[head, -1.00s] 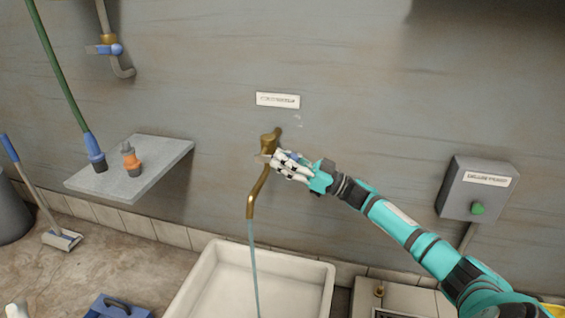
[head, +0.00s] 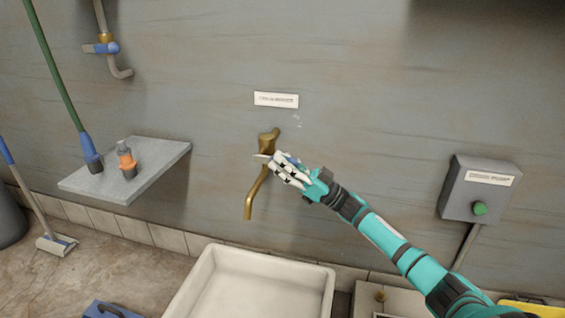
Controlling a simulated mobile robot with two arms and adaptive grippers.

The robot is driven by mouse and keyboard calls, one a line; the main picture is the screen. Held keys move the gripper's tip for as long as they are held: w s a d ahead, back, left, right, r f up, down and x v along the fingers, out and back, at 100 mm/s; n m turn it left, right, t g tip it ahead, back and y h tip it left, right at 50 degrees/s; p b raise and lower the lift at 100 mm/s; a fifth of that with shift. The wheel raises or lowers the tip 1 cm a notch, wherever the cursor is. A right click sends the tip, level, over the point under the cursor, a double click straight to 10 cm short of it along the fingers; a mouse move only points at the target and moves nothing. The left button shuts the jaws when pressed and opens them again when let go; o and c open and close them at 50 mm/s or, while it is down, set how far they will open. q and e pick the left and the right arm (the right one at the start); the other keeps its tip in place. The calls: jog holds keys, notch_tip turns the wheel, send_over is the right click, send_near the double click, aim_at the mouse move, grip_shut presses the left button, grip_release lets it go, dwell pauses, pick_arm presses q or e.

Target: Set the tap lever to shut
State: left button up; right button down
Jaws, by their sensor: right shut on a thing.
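A brass tap (head: 265,143) sticks out from the grey wall, its spout (head: 251,202) bent down over the white sink (head: 200,280). No water runs from the spout. My right gripper (head: 281,164) is at the tap body, shut on the tap lever (head: 293,160). My left gripper is not in the view.
A grey box with a green button (head: 480,208) is on the wall at the right.

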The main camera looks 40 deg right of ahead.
jog(key=c, duration=1.1)
grip_release()
jog(key=v, duration=1.2)
jog(key=shift+d, duration=0.1)
